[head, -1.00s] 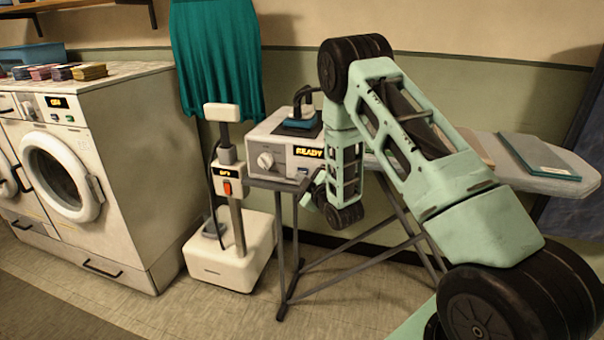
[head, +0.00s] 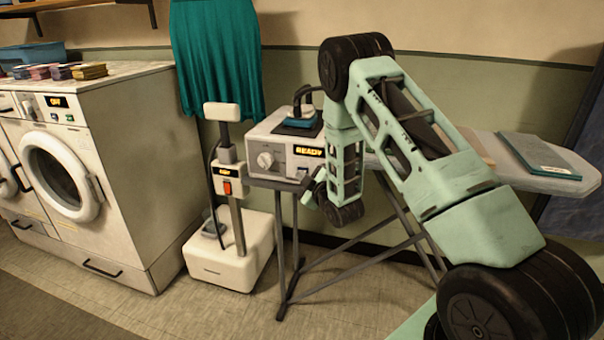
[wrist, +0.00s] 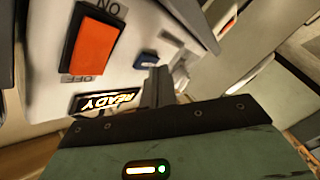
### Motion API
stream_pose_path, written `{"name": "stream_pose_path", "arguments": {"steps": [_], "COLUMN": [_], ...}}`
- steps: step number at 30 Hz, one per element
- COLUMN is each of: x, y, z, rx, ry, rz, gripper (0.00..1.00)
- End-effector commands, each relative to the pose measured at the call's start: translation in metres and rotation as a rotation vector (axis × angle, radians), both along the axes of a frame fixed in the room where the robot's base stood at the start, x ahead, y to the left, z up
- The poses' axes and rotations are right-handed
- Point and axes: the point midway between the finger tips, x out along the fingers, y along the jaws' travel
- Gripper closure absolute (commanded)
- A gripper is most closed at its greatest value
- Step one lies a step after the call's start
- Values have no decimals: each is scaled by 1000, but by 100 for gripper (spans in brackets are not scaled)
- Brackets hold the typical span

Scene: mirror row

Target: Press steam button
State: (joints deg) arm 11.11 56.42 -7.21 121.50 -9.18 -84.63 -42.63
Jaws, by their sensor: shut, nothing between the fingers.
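The steam station (head: 282,150) is a pale box with a knob, a lit READY display and an iron on top. It stands at the left end of the ironing board. The wrist view shows its front panel upside down, with the READY display (wrist: 106,101), an orange ON/OFF switch (wrist: 91,42) and a small dark blue button (wrist: 146,59). The button's label cannot be read. My gripper (wrist: 156,70) is shut and empty, its fingertips close to the button. I cannot tell whether they touch it. In the head view my arm hides the panel's right part.
An upright white appliance (head: 232,255) with a red switch stands left of the station. A washer (head: 65,175) is farther left. The ironing board (head: 555,187) extends right, with a flat book-like item (head: 540,157) on it. A teal garment (head: 216,60) hangs behind.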

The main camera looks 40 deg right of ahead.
Motion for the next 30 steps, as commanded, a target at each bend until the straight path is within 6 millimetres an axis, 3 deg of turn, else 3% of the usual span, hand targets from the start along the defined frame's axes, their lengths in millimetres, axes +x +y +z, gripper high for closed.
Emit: {"name": "stream_pose_path", "arguments": {"steps": [30], "x": [-1], "y": [1], "z": [-1], "rx": [0], "ry": [1], "rz": [1], "gripper": [100]}}
